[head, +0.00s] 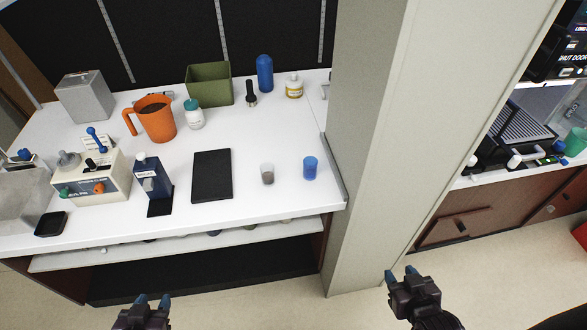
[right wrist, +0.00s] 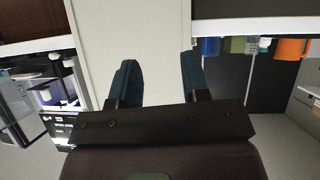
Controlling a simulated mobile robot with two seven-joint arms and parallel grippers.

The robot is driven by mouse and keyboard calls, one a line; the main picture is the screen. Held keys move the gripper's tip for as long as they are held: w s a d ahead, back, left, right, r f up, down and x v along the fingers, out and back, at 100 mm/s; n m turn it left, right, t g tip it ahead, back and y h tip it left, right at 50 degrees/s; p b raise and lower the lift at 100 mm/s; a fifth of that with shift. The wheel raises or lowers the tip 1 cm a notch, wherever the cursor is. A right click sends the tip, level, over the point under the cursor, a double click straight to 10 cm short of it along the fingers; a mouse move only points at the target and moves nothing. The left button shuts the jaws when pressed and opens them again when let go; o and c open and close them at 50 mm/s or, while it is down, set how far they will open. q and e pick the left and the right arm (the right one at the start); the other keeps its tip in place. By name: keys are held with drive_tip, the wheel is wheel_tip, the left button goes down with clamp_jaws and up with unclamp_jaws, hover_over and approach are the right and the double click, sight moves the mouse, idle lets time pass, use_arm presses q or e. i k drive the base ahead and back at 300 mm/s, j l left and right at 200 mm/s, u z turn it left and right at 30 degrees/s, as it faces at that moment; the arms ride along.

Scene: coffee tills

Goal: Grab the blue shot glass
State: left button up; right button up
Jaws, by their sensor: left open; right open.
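The blue shot glass (head: 310,168) stands upright near the right end of the white counter (head: 265,138) in the head view. A clear or greyish shot glass (head: 267,174) stands to its left, a short gap away. My left gripper (head: 153,300) is open and empty at the bottom of the head view, in front of and below the counter. My right gripper (head: 401,275) is open and empty, right of and below the blue shot glass, in front of the pillar. In the right wrist view, its blue-tipped fingers (right wrist: 158,80) are spread with only the pale pillar behind them.
A tall grey pillar (head: 375,130) rises just right of the counter. A black mat (head: 212,175) lies left of the glasses. An orange pitcher (head: 157,120), a green bin (head: 209,84) and a blue bottle (head: 264,73) stand farther back. The counter around the glasses is clear.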

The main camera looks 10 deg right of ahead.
sight(310, 163)
drive_tip(key=i+j, duration=0.1)
drive_tip(key=j, duration=0.55)
drive_tip(key=i+j, duration=0.1)
drive_tip(key=j, duration=0.55)
